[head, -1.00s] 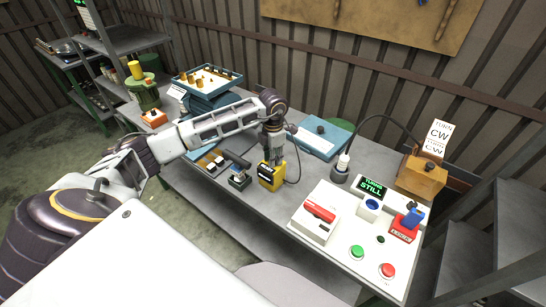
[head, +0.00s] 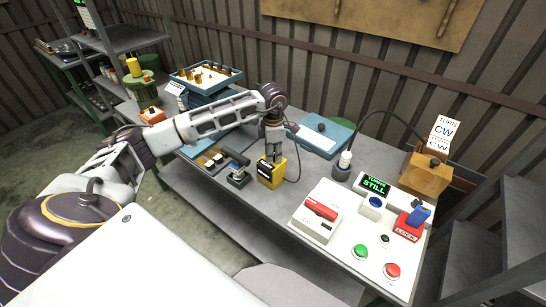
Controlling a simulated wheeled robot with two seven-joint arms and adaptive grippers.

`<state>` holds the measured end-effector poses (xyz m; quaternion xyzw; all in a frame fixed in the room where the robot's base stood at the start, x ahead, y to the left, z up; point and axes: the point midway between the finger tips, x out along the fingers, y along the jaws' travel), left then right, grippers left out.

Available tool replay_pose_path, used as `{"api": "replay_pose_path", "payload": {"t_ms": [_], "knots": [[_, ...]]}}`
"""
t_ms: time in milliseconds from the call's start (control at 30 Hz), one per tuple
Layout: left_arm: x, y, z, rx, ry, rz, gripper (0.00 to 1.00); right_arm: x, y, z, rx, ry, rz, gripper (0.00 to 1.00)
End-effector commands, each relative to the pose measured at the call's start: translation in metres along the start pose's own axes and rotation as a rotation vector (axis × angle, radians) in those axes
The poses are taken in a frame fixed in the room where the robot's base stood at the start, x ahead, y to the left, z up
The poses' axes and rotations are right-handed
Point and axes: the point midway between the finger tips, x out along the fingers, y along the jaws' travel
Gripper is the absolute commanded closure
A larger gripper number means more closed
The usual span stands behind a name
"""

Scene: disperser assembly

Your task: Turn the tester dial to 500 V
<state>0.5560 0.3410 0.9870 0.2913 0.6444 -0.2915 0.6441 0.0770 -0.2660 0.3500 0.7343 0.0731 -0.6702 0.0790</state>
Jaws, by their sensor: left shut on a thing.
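The yellow tester (head: 271,173) with a dark face stands on the grey workbench, left of the white control panel. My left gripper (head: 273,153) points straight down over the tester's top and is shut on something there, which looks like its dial. The dial itself is hidden by the fingers, so its setting cannot be read. A dark cable (head: 297,165) runs beside the tester. My right gripper does not show.
The white panel (head: 340,238) at right carries a green button (head: 360,251), a red button (head: 392,270) and a display (head: 375,185) reading "STILL". A black-and-grey device (head: 238,176) stands close left of the tester. Blue trays (head: 207,88) are behind.

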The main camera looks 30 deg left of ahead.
Motion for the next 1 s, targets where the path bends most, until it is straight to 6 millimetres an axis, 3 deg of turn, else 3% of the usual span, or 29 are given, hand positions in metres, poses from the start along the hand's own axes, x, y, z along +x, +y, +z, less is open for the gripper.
{"api": "replay_pose_path", "payload": {"t_ms": [400,733,1000], "knots": [[0.001,0.001,0.000,0.238,-0.001,0.002,0.97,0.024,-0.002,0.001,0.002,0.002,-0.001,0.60],[0.000,0.000,0.000,0.295,-0.001,0.001,0.97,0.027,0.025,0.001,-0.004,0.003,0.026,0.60],[0.000,0.000,0.000,0.297,-0.001,0.000,0.97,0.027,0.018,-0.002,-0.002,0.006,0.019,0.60]]}}
